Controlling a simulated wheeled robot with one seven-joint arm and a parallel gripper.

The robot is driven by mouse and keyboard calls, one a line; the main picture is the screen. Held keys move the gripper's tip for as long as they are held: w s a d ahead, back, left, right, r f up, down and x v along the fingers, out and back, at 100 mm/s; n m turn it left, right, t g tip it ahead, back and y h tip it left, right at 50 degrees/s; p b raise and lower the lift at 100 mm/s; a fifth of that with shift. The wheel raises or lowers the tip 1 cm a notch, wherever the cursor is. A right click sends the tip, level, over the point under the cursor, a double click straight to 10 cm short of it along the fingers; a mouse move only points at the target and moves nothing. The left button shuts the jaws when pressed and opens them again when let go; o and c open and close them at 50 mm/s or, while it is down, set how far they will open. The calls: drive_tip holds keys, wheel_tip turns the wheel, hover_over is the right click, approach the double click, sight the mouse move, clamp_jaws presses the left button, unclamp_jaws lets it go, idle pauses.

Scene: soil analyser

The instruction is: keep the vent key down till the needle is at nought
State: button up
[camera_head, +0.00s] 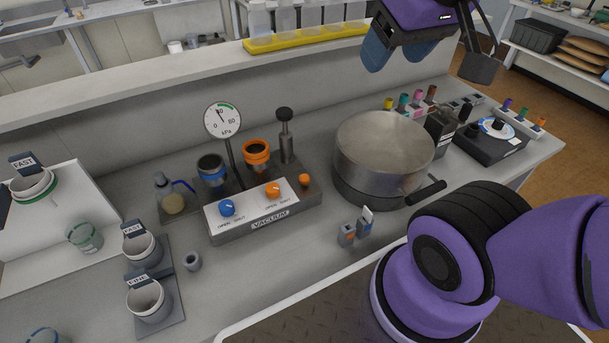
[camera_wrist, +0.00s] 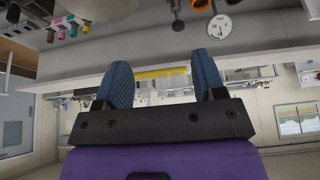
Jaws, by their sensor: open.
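The vacuum unit (camera_head: 265,222) stands mid-bench with two blue and orange knobs on its white panel. A small orange round button (camera_head: 304,180) is at its right end; I cannot read any label on it, and it may be the vent key. The pressure gauge (camera_head: 222,121) stands on a stem behind the panel. Its thin needle appears to point up and left, between 0 and 40. The gauge also shows upside down in the wrist view (camera_wrist: 219,27). My gripper (camera_head: 398,55) is high above the back of the bench, right of the unit, touching nothing. Its blue fingers (camera_wrist: 163,68) are apart and empty.
A large metal pot (camera_head: 383,150) with a dark handle stands right of the unit. A metal post with a dark knob (camera_head: 285,125) rises behind the panel. A flask (camera_head: 172,195) and labelled cups (camera_head: 148,300) are left. A raised shelf (camera_head: 150,88) runs behind.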

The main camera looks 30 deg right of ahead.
clamp_jaws()
idle(1.5)
